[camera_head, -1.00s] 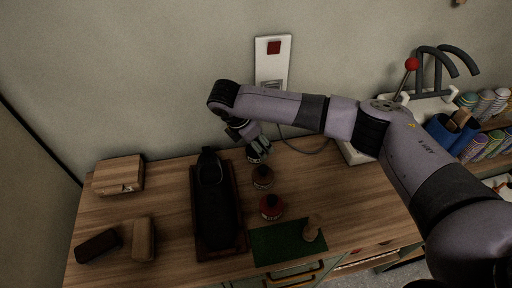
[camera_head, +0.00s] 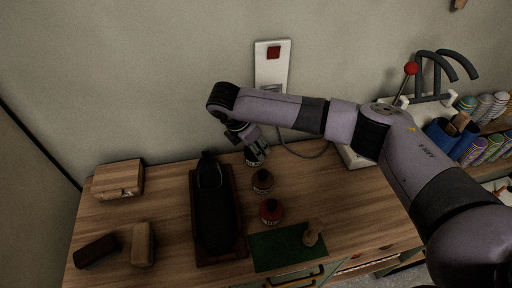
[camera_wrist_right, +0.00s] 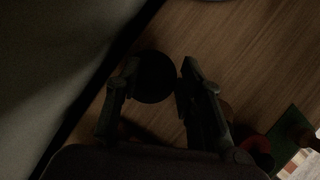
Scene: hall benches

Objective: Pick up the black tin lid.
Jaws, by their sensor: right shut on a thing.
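My right gripper (camera_head: 257,151) is at the back of the wooden bench, over the rearmost of a row of small tins. In the right wrist view, the black tin lid (camera_wrist_right: 154,77) is a dark round disc between the fingertips, and the gripper is shut on it. In the head view the fingers mostly hide the lid. The rear tin (camera_head: 251,160) shows just below the fingers; I cannot tell whether lid and tin are apart. My left gripper is not in view.
A brown-lidded tin (camera_head: 262,181) and a red tin (camera_head: 271,211) stand in front. A black plane-like tool lies on a dark tray (camera_head: 197,240) at left. A green mat (camera_head: 270,252) holds a wooden stamp (camera_head: 312,233). The wall (camera_head: 170,90) is close behind.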

